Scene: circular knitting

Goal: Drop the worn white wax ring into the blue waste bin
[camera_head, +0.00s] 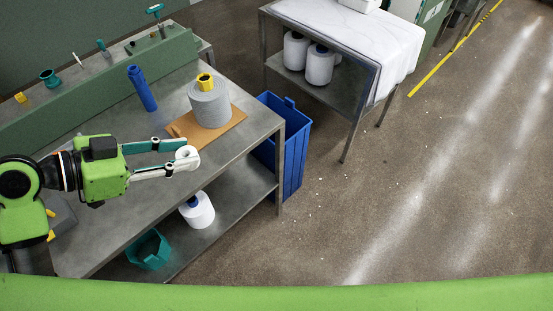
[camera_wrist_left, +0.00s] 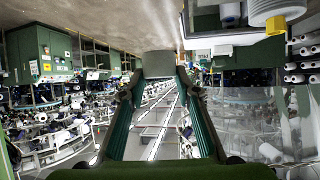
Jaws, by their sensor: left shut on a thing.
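The white wax ring (camera_head: 187,155) is held between the fingertips of my left gripper (camera_head: 185,158), above the front part of the metal workbench. In the left wrist view a pale, dim piece (camera_wrist_left: 159,65) sits between the two fingertips. The blue waste bin (camera_head: 296,150) stands on the floor against the right end of the workbench, partly hidden by the bench top and leg. The ring is left of the bin and apart from it. My right gripper is in neither view.
A grey yarn cone (camera_head: 209,107) stands on a brown board (camera_head: 233,118) on the workbench (camera_head: 262,122). A white cone (camera_head: 197,211) and teal container (camera_head: 149,250) are below. A cloth-covered table (camera_head: 345,40) stands beyond; floor to the right is open.

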